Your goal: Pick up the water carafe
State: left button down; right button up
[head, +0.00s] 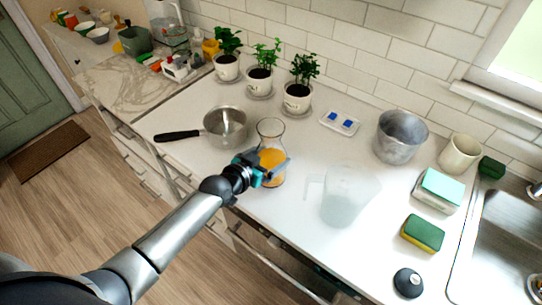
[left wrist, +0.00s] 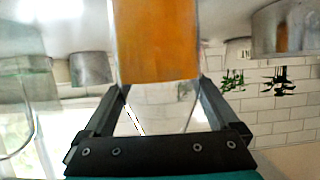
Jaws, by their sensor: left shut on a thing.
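A clear glass carafe (head: 270,130) with orange contents stands upright on the white counter (head: 185,112), or very close to it; I cannot tell if its base touches. My left gripper (head: 268,168) is shut around its lower body. In the left wrist view the orange part of the carafe (left wrist: 155,40) sits between the two fingers (left wrist: 160,105), and that view is upside down. A translucent pitcher (head: 348,195) with a handle stands to the right, apart from the gripper. It also shows at the left of the wrist view (left wrist: 22,85). My right gripper is not in view.
A saucepan (head: 226,125) stands just left of the carafe. Several potted plants (head: 298,95) line the wall behind. A metal pot (head: 400,135), cream mug (head: 459,153), sponges (head: 423,233) and the sink (head: 507,235) are to the right. The counter in front of the blue-marked tray (head: 340,122) is clear.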

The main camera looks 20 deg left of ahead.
pick_arm(q)
jog(key=shift+w+r+p, duration=0.15)
jog(key=shift+r+p, duration=0.25)
jog(key=shift+r, duration=1.05)
notch_tip(320, 180, up, 17)
jog(key=p, duration=0.3)
jog(key=shift+r, duration=0.15)
jog(key=shift+r, duration=0.1)
jog(key=shift+d, duration=0.1)
